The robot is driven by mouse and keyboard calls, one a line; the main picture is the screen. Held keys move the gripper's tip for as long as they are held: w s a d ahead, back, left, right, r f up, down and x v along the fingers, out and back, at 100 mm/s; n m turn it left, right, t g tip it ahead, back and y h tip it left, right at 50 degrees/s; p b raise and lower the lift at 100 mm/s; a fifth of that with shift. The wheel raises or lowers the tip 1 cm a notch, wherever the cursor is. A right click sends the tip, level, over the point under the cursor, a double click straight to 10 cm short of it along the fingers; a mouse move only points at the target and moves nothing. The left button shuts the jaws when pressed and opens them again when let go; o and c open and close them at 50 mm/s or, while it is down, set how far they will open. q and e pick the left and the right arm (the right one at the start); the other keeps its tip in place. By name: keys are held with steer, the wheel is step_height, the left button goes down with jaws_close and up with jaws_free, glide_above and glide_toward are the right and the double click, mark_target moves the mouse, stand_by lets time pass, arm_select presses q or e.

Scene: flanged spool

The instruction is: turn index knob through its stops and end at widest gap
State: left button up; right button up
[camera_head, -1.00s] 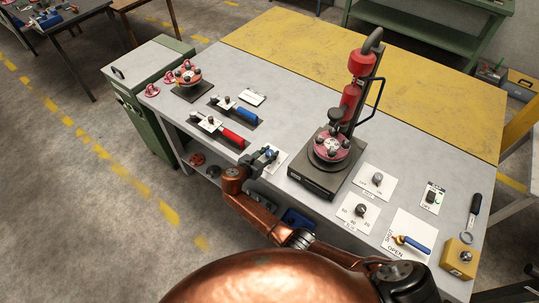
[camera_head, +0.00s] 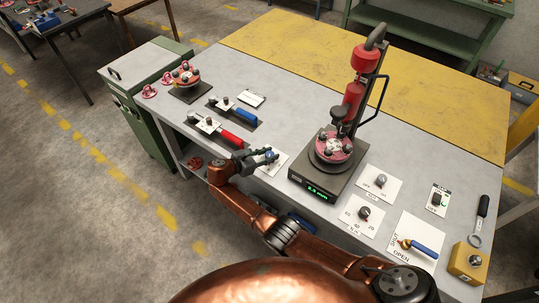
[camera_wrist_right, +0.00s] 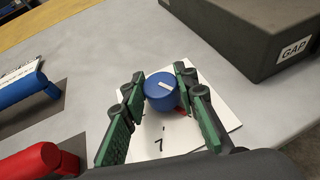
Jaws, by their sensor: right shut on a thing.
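The index knob (camera_wrist_right: 161,92) is a round blue knob with a white pointer line on top, standing on a white card (camera_wrist_right: 205,130) with a printed mark like a 7. In the head view the knob (camera_head: 269,155) is partly hidden by my right gripper (camera_head: 260,157). In the right wrist view my right gripper (camera_wrist_right: 160,95) has its green-and-black fingers on either side of the knob, shut on it. The dark box labelled GAP (camera_wrist_right: 250,35) stands beside the card; in the head view its base (camera_head: 312,191) shows lit green digits, too small to read surely. My left gripper is not in view.
Red (camera_head: 232,139) and blue (camera_head: 246,114) handled tools lie left of the knob. A red-topped press (camera_head: 353,98) stands on the dark box. Dial cards, a blue lever (camera_head: 424,249) and a yellow block (camera_head: 468,262) are at right. The rear yellow bench top (camera_head: 400,75) is clear.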

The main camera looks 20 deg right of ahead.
steer(key=o, duration=1.2)
steer(key=shift+c, duration=0.2)
steer(key=shift+a, duration=0.15)
steer(key=v, duration=1.1)
steer(key=shift+a+r, duration=0.25)
steer(key=shift+s, duration=0.1)
